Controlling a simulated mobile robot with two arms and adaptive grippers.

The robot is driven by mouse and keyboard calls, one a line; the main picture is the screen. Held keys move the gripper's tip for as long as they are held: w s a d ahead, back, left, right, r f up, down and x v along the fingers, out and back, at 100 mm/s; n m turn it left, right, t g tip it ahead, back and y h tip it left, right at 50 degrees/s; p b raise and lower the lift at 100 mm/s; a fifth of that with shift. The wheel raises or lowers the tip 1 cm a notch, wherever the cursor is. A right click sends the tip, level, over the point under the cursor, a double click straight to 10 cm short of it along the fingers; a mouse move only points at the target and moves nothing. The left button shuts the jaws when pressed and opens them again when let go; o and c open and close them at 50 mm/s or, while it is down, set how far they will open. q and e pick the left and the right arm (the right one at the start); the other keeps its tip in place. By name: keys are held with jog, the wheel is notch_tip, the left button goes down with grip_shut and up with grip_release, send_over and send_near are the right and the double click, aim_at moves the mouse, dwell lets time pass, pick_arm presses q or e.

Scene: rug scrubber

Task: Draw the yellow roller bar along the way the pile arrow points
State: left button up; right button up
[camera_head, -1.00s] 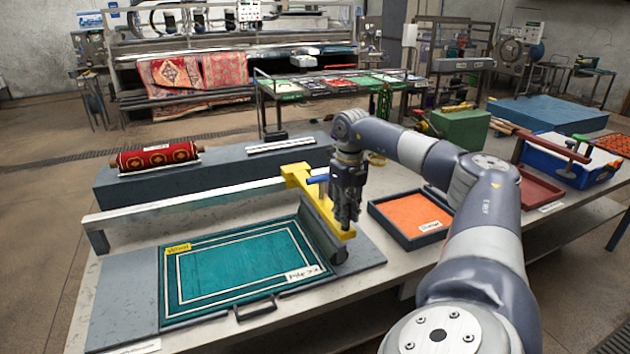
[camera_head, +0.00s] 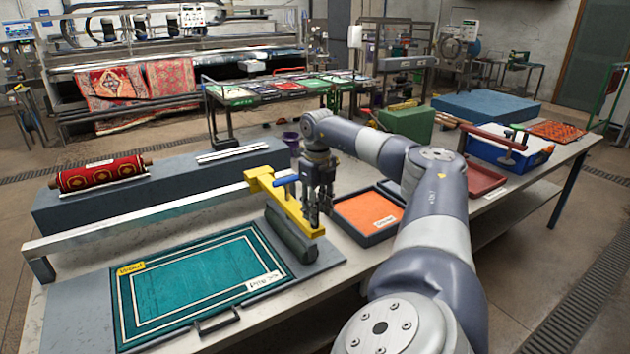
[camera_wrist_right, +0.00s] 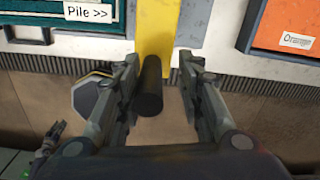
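The yellow roller bar (camera_head: 262,182) stands across the right end of the teal rug (camera_head: 190,285), with a dark grey roller (camera_head: 290,235) along it and a blue handle on top. In the right wrist view its yellow bar (camera_wrist_right: 157,30) runs up between my fingers. The pile arrow label (camera_head: 264,281) lies at the rug's right corner; in the wrist view it reads "Pile >>" (camera_wrist_right: 88,12), pointing right, towards the yellow bar. My right gripper (camera_head: 318,222) is at the bar's near end. Its fingers (camera_wrist_right: 158,75) stand apart around a black upright cylinder (camera_wrist_right: 150,85), with a gap on the right. My left gripper is out of view.
A long metal rail (camera_head: 150,216) runs behind the rug. A rolled red rug (camera_head: 100,173) lies on a grey block at the back left. An orange pad tray (camera_head: 368,213) sits just right of the bar. A green block (camera_head: 405,123) and blue bin (camera_head: 510,149) are farther right.

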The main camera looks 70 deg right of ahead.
jog(key=shift+f, duration=0.1)
jog(key=shift+a+r, duration=0.2)
jog(key=shift+r, duration=0.15)
notch_tip(320, 180, up, 10)
jog(key=shift+r, duration=0.2)
jog(key=shift+s+d+r, duration=0.1)
jog(key=shift+d+r, duration=0.05)
jog(key=shift+r, duration=0.4)
